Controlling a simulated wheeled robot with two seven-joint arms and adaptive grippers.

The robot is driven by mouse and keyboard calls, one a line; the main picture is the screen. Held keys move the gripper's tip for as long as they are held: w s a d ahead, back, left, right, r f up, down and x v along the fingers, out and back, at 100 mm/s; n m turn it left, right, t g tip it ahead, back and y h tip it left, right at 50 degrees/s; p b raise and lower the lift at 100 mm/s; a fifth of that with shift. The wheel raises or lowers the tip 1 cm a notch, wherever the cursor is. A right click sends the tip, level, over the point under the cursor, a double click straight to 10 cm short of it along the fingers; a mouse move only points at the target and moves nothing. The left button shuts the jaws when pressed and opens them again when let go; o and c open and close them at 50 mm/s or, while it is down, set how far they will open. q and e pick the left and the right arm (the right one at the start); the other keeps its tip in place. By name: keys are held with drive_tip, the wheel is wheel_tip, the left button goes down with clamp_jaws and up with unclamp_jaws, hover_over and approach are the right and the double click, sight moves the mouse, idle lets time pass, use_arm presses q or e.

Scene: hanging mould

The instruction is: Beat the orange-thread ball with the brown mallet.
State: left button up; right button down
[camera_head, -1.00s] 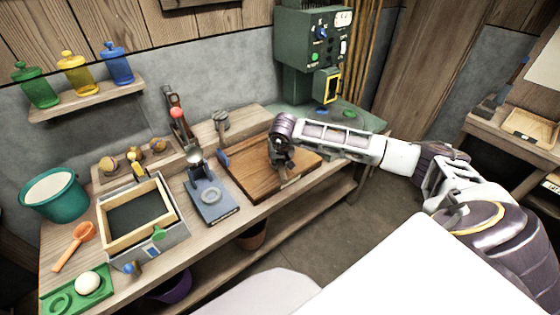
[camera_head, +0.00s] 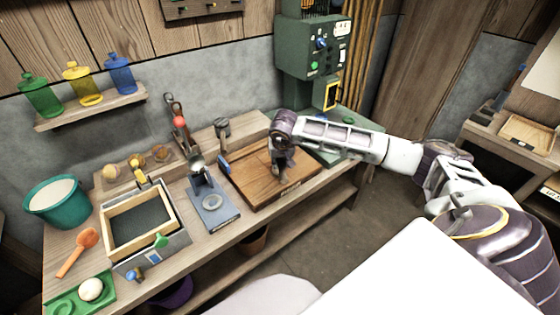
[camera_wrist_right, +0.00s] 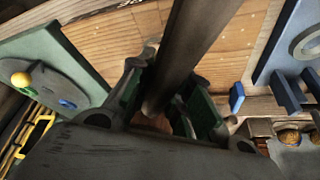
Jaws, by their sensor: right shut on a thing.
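My right gripper (camera_head: 282,160) is over the brown wooden board (camera_head: 255,182) on the bench. In the right wrist view its jaws (camera_wrist_right: 165,105) are shut around a dark brown cylindrical handle (camera_wrist_right: 195,40), which I take for the brown mallet; its head is not clear. Several small brownish balls sit in a wooden rack at the back left: a left one (camera_head: 110,171), a middle one (camera_head: 136,160) and a right one (camera_head: 162,153). Their thread colours are too small to tell. My left gripper is not in view.
A blue-grey stand (camera_head: 213,207) with a ring lies left of the board. Further left are a wooden-framed tray (camera_head: 107,232), a teal bucket (camera_head: 60,210) and an orange scoop (camera_head: 78,250). A grey-headed tool (camera_head: 222,128) stands behind the board.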

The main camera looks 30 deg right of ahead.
drive_tip(key=shift+r+p, duration=1.2)
drive_tip(key=shift+r, duration=1.3)
drive_tip(key=shift+w, duration=0.1)
